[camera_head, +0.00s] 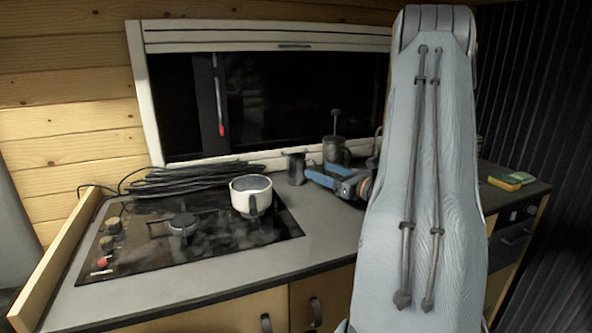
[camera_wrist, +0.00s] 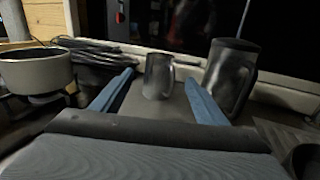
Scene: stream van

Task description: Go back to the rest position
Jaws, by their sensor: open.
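My gripper (camera_head: 340,182) is over the grey counter (camera_head: 290,252), to the right of the stove, with its blue fingers pointing toward the window. In the wrist view the two blue fingers (camera_wrist: 158,97) are spread apart with nothing held between them. A small dark metal jug (camera_wrist: 158,76) stands on the counter beyond the fingertips, apart from them. It also shows in the head view (camera_head: 296,169), just left of my gripper. My own arm, large and grey, hides part of the counter on the right.
A white pot (camera_head: 251,196) sits on the black gas stove (camera_head: 150,240). A coiled black cable (camera_head: 195,179) lies behind it, below the window. A larger dark container (camera_wrist: 232,75) stands right of the jug. A yellow-green sponge (camera_head: 511,181) lies at the far right. Counter in front is clear.

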